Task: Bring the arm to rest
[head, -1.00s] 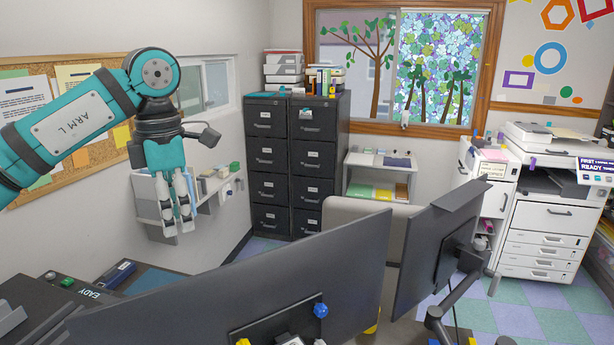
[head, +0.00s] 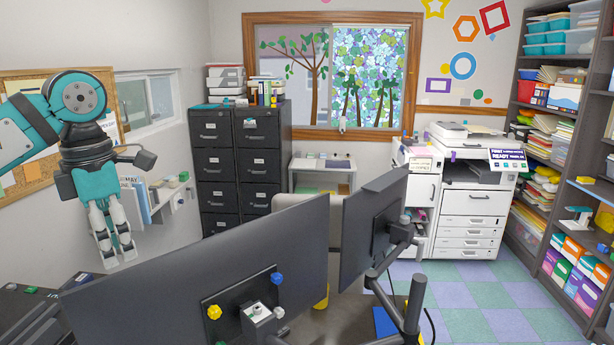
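My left arm comes in from the left, bent at a teal joint, with the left gripper (head: 115,257) hanging down from it. The gripper's fingers point downward near the left wall, above the dark desk area. The fingers look a little apart at the tips, and I see nothing held between them; the gap is small. My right gripper is not in view.
Two dark monitors, a wide one (head: 205,265) and a narrower one (head: 374,228), stand close in front. A wall rack (head: 160,203) is behind the gripper. Filing cabinets (head: 240,165), a copier (head: 468,205) and shelves (head: 560,130) stand farther back. Checkered floor (head: 490,300) is free at right.

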